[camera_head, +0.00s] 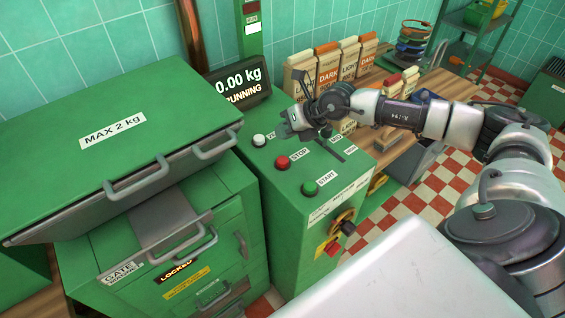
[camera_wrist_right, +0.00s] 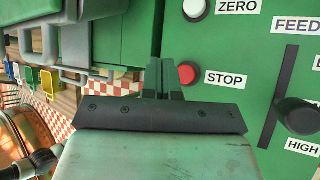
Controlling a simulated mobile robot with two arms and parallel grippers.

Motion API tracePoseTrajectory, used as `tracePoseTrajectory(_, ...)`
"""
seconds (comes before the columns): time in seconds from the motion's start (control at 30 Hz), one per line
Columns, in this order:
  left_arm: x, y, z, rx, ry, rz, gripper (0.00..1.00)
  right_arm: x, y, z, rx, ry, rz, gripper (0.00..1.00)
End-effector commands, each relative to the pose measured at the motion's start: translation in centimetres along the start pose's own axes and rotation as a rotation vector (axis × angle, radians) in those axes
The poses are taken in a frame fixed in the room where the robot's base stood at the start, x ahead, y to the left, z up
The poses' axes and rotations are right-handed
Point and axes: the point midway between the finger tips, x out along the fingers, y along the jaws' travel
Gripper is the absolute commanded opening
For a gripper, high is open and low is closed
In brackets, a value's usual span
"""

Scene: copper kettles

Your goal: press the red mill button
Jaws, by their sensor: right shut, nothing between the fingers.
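The red button (camera_head: 282,162), labelled STOP, sits on top of the green control panel (camera_head: 268,185), between a white button and a green one. My right gripper (camera_head: 290,124) is shut and empty. My left gripper is not in view.
The white ZERO button (camera_head: 259,140) and green START button (camera_head: 309,188) flank the red one. A display (camera_head: 240,85) reads 0.00 kg RUNNING. A FEED slider (camera_wrist_right: 300,115) lies right in the wrist view. A green lidded bin (camera_head: 110,150) stands left; paper bags (camera_head: 330,65) stand behind.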

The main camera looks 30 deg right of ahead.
Motion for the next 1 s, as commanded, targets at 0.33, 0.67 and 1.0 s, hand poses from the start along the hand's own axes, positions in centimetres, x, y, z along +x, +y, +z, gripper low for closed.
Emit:
tracePoseTrajectory(0.33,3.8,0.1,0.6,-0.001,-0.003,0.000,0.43,3.7,-2.7,-2.7,0.002,0.000,0.000,0.00)
tracePoseTrajectory(0.67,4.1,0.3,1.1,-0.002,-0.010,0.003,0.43,4.1,-3.0,-2.9,0.000,-0.001,0.001,0.00)
tracePoseTrajectory(1.0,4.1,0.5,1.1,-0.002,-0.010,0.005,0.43,4.1,-3.0,-2.9,0.000,0.000,0.001,0.00)
